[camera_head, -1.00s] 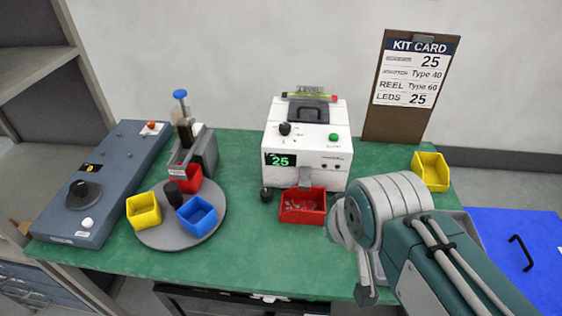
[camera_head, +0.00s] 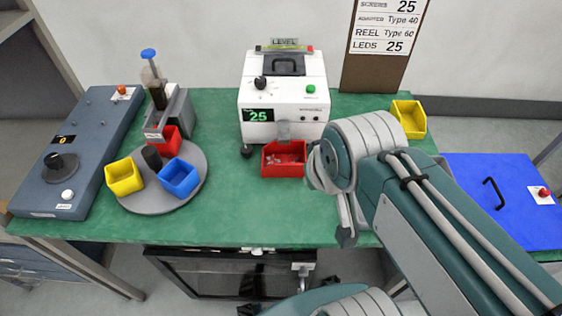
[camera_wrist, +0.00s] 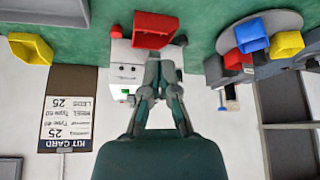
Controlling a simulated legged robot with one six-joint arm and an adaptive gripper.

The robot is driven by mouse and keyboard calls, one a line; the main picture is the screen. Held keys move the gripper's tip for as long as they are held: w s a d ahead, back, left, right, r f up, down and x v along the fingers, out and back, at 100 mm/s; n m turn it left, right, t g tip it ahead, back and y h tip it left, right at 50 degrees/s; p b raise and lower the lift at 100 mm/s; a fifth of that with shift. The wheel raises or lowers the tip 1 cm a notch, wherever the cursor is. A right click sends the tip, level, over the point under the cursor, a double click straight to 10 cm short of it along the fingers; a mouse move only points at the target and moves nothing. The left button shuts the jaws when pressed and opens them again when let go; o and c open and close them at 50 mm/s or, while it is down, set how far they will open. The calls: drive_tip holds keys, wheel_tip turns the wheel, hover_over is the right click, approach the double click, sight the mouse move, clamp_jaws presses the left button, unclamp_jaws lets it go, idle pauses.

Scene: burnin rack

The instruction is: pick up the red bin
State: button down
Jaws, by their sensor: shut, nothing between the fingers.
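A red bin (camera_head: 284,162) stands on the green bench under the spout of the white counter machine, with small pale pieces inside. It also shows in the wrist view (camera_wrist: 154,29), upside down, beyond my fingertips. A second red bin (camera_head: 165,143) sits on the grey turntable under the dispenser, partly hidden; it also shows in the wrist view (camera_wrist: 238,58). My gripper (camera_wrist: 155,62) is shut and empty, apart from both bins as far as I can tell. In the head view my arm hides most of it, right of the nearer red bin.
The white machine (camera_head: 284,98) reads 25. The turntable (camera_head: 195,193) also bears a yellow bin (camera_head: 124,177) and a blue bin (camera_head: 179,178). Another yellow bin (camera_head: 409,118) stands at the back right. The green bench (camera_head: 240,215) is clear in front.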

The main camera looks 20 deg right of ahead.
drive_tip(key=c, duration=0.8)
unclamp_jaws()
drive_tip(key=shift+w, duration=0.1)
drive_tip(key=shift+o, duration=0.2)
drive_tip(key=shift+w+n, duration=0.3)
drive_tip(key=n+g, duration=0.5)
drive_tip(key=n, duration=0.8)
hover_over(283, 177)
wheel_tip(283, 177, down, 10)
drive_tip(key=shift+w+f+n+g, duration=0.15)
drive_tip(key=shift+f+n+g, duration=0.2)
drive_tip(key=shift+f, duration=0.35)
wheel_tip(283, 177, down, 11)
drive_tip(key=shift+r, duration=0.2)
